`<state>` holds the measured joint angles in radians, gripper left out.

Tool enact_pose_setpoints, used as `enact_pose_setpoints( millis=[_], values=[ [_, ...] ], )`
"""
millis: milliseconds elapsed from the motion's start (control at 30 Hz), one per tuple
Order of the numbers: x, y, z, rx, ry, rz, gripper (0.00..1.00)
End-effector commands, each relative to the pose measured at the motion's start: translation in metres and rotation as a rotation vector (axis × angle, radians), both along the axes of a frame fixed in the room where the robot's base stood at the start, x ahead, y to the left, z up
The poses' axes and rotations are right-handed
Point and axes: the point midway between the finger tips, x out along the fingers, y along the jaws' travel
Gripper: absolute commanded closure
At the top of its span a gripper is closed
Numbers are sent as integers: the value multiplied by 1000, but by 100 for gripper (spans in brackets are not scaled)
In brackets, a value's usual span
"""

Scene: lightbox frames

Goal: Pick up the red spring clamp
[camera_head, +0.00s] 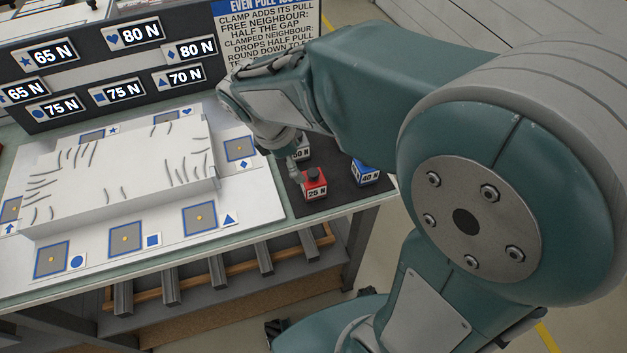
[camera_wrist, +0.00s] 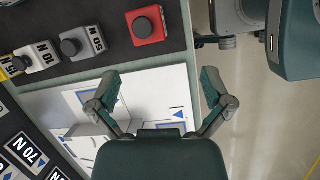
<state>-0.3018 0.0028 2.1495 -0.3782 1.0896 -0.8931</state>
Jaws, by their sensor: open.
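The red spring clamp (camera_head: 314,186) is a small red block with a black knob and a white "25 N" label. It stands on the dark mat at the right end of the bench. In the wrist view the red clamp (camera_wrist: 147,27) lies near the top edge, beyond the fingertips and slightly left of the middle between them. My gripper (camera_wrist: 160,76) is open, with nothing between its fingers. In the head view my gripper (camera_head: 294,167) shows only in part, close to the clamp's left and back side. I cannot tell whether it touches the clamp.
A blue "40 N" clamp (camera_head: 366,173) stands right of the red one, and a grey clamp (camera_head: 302,151) behind it. A white panel (camera_head: 120,180) fills the bench to the left; a signboard (camera_head: 105,70) stands behind.

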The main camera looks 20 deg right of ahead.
Motion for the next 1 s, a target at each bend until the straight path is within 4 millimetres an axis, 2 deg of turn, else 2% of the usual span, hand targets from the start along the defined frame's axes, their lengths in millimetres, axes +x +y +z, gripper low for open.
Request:
enact_pose_setpoints(
  millis=[100,200,500,733,1000],
  values=[
    [10,6,-13,-47,73,118,0],
    [14,5,-18,-61,98,162,0],
    [15,-17,-59,-58,104,164,0],
    [16,-24,-77,-57,101,163,0],
    [20,-40,-112,-58,102,164,0]
  ],
)
